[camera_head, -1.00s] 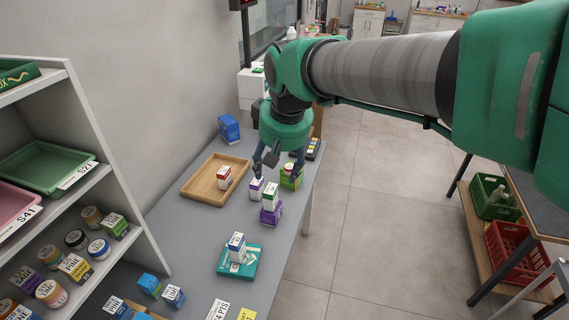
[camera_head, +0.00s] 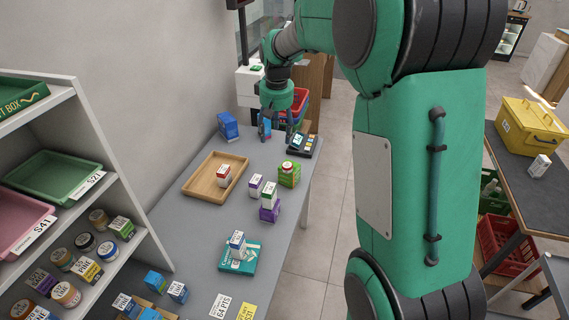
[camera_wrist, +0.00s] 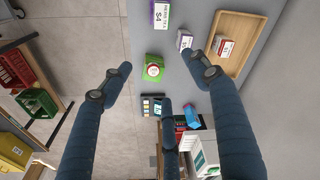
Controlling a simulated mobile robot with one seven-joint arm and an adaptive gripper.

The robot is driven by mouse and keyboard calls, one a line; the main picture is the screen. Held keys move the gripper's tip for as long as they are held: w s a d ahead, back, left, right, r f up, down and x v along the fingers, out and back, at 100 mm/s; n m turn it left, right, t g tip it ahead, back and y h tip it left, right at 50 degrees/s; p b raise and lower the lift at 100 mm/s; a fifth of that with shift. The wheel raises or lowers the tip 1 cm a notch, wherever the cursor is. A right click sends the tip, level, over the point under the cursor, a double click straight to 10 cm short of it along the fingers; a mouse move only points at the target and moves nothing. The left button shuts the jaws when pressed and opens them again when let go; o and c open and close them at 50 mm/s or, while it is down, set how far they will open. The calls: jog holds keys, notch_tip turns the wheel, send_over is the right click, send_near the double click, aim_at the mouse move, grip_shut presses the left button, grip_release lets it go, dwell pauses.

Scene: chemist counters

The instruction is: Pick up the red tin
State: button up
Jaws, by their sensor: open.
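The red tin (camera_head: 288,166) is small and round and sits on top of a green box (camera_head: 289,179) near the right edge of the grey counter (camera_head: 215,263). In the wrist view the red tin (camera_wrist: 153,70) shows from above, on the green box (camera_wrist: 155,61), between the spread fingers. My gripper (camera_head: 277,132) is open and empty, farther along the counter than the tin and beside the card terminal. The fingers also show in the wrist view (camera_wrist: 157,72), apart from the tin.
A wooden tray (camera_head: 204,188) holds a red-and-white box (camera_head: 223,175). White-and-purple boxes (camera_head: 269,197) stand close in front of the green box. The card terminal (camera_head: 301,144) and a blue box (camera_head: 228,126) are at the far end. Shelves (camera_head: 112,167) stand at left.

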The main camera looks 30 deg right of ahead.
jog(key=w+d+f+p, duration=0.2)
jog(key=w+d+f, duration=0.3)
jog(key=w+f, duration=0.1)
jog(key=g+p, duration=0.2)
send_over(288, 165)
notch_tip(288, 165, down, 7)
jog(key=shift+a+f, duration=0.15)
jog(key=shift+f, duration=0.1)
jog(key=shift+f+b, duration=0.55)
jog(key=shift+f, duration=3.75)
jog(key=shift+f, duration=0.2)
jog(key=shift+w+f+b, duration=0.15)
jog(key=shift+f+b, duration=0.25)
jog(key=shift+f, duration=2)
